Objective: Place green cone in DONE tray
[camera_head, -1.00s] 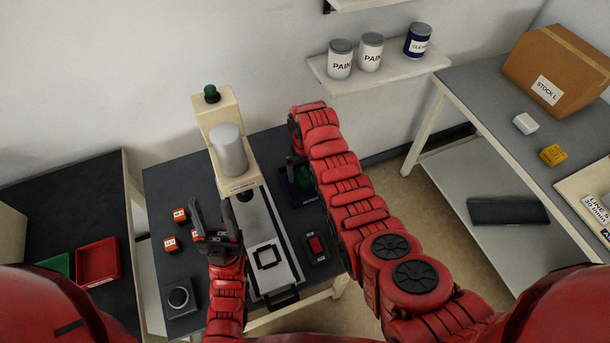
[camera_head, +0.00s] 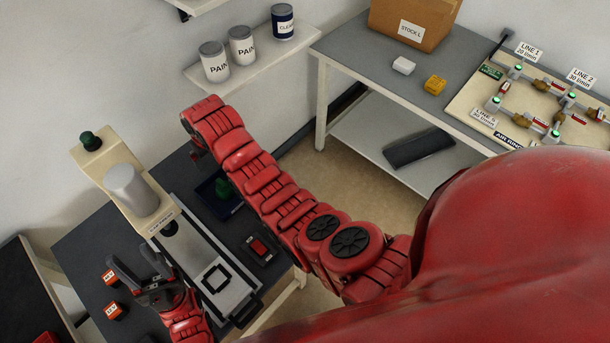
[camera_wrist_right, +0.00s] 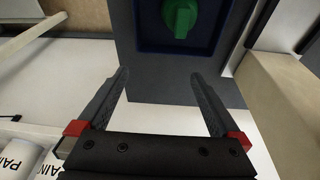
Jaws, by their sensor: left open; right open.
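A green cone (camera_head: 224,188) stands in a small dark blue tray (camera_head: 212,207) at the back of the dark table. In the right wrist view the green cone (camera_wrist_right: 181,17) and part of the blue tray (camera_wrist_right: 146,30) show at the top edge, beyond the fingertips. My right gripper (camera_wrist_right: 160,76) is open and empty, with its fingers apart. In the head view it is mostly hidden behind my arm, just past the tray. My left gripper (camera_head: 142,262) is open and empty over the front of the table, left of the press. No DONE label is readable.
A cream press (camera_head: 137,165) with a grey cylinder and pale slide stands left of the tray. A red-topped box (camera_head: 262,247) and orange blocks (camera_head: 112,310) lie on the table. A shelf with cans (camera_head: 250,60) hangs behind. A grey bench (camera_head: 340,60) stands at right.

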